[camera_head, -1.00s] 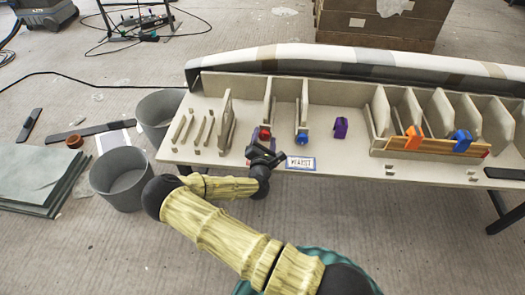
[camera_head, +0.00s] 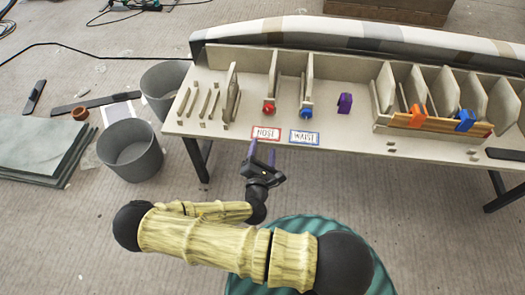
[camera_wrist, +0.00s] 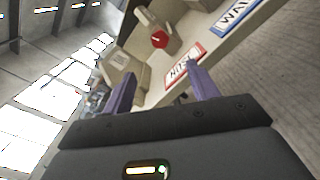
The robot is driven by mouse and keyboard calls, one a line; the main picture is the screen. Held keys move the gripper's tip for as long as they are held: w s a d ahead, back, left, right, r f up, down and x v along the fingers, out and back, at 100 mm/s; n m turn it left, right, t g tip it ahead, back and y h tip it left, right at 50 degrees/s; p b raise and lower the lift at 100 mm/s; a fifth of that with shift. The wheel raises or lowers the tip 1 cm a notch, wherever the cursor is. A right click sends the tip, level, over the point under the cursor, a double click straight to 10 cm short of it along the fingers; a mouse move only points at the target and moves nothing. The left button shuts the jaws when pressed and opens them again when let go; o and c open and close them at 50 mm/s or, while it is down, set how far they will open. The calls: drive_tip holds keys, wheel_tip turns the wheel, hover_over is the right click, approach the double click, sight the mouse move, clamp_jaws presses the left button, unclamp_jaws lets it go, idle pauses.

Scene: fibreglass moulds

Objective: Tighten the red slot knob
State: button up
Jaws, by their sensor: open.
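The red knob (camera_head: 269,108) sits at the front of a slot divider on the bench, above the red-framed label (camera_head: 266,133). It also shows in the wrist view (camera_wrist: 159,40), beyond the fingertips. My gripper (camera_head: 262,152) is in front of the bench edge, below the red knob and apart from it. In the wrist view its two purple fingers (camera_wrist: 162,85) are spread with nothing between them.
A blue knob (camera_head: 306,112) stands right of the red one, above the blue-framed label (camera_head: 304,138). A purple piece (camera_head: 345,103), an orange clip (camera_head: 418,116) and a blue clip (camera_head: 465,120) are farther right. Grey bins (camera_head: 130,150) stand left on the floor.

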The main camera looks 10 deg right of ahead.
drive_tip(key=shift+s+a, duration=0.1)
drive_tip(key=shift+s, duration=0.15)
